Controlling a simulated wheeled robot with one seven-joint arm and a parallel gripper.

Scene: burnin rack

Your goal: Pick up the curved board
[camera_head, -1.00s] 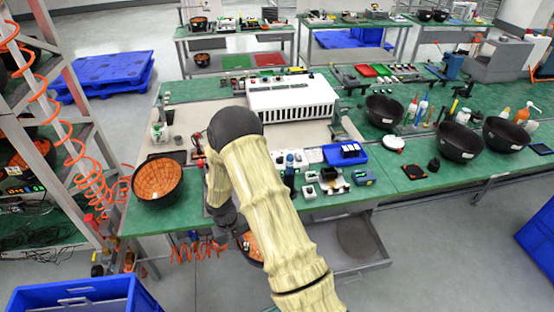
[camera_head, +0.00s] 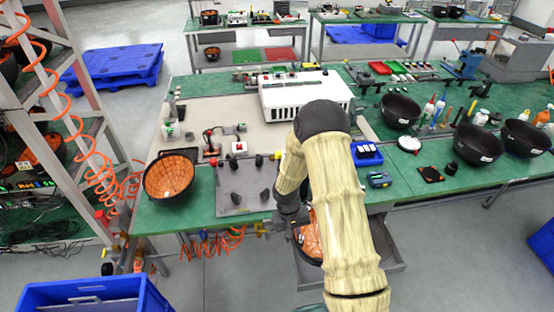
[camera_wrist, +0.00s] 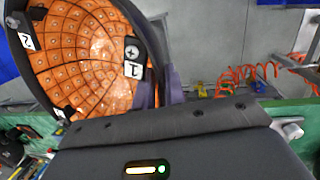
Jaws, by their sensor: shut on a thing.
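A curved board (camera_head: 308,240), a dark bowl shape with an orange tiled inside, is in my gripper at the front of the green bench, largely hidden behind my arm. In the wrist view the curved board (camera_wrist: 88,55) fills the upper left, its orange inside and white number tags showing. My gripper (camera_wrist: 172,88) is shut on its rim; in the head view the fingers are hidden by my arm. A second orange-lined curved board (camera_head: 168,177) rests on the left end of the bench.
Several black bowls stand at right. An open drawer (camera_head: 385,265) juts out below. A blue crate (camera_head: 90,298) and a rack stand left.

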